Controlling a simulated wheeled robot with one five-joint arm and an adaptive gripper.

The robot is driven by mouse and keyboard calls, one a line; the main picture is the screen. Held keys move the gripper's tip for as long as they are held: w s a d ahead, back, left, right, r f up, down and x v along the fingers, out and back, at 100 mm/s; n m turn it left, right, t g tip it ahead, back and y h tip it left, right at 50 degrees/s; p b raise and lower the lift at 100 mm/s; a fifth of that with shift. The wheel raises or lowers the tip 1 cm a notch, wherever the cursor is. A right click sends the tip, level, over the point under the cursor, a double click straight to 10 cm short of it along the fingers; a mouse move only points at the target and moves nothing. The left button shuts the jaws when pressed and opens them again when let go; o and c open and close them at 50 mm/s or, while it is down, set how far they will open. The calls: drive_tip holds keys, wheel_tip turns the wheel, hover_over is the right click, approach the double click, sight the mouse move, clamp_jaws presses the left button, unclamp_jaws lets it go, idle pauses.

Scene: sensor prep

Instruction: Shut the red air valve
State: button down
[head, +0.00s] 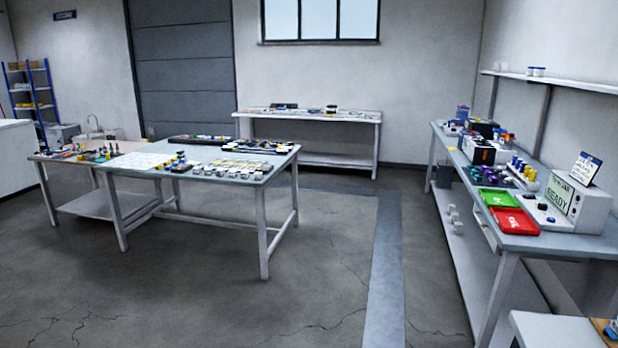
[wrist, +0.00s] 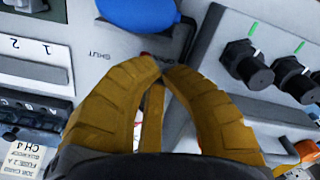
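A small bit of red (wrist: 146,55) shows just beyond the fingertips, against a grey panel (wrist: 95,75). It may be part of the red air valve; most of it is hidden behind the fingers. The printed word SHUT (wrist: 104,56) stands on the panel to its left. I cannot see anything held between the fingers. Neither my gripper nor the valve can be made out in the head view.
In the wrist view, a rounded blue object (wrist: 140,12) sits above the fingertips and black knobs (wrist: 246,63) lie to the right. The head view shows a right bench with a red tray (head: 514,221) and a READY display (head: 559,194), a middle table (head: 258,180) and open floor.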

drive_tip(key=shift+f+b, duration=0.7)
drive_tip(key=shift+f, duration=0.25)
drive_tip(key=shift+s+a, duration=0.25)
drive_tip(key=shift+s, duration=0.4)
drive_tip(key=shift+s+a, duration=0.2)
drive_tip(key=shift+s, duration=0.4)
idle(1.0)
drive_tip(key=shift+s, duration=0.65)
idle(0.5)
drive_tip(key=shift+s+d, duration=0.35)
drive_tip(key=shift+s, duration=0.25)
drive_tip(key=shift+s+d, duration=0.3)
drive_tip(key=shift+s, duration=0.3)
idle(0.6)
drive_tip(key=shift+s+d, duration=0.15)
drive_tip(key=shift+s, duration=0.05)
idle(0.4)
drive_tip(key=shift+s+d+p, duration=0.2)
drive_tip(key=shift+d+p, duration=0.05)
drive_tip(key=shift+p, duration=0.1)
drive_tip(key=shift+s+d+p, duration=0.3)
drive_tip(key=shift+d, duration=0.3)
idle(0.3)
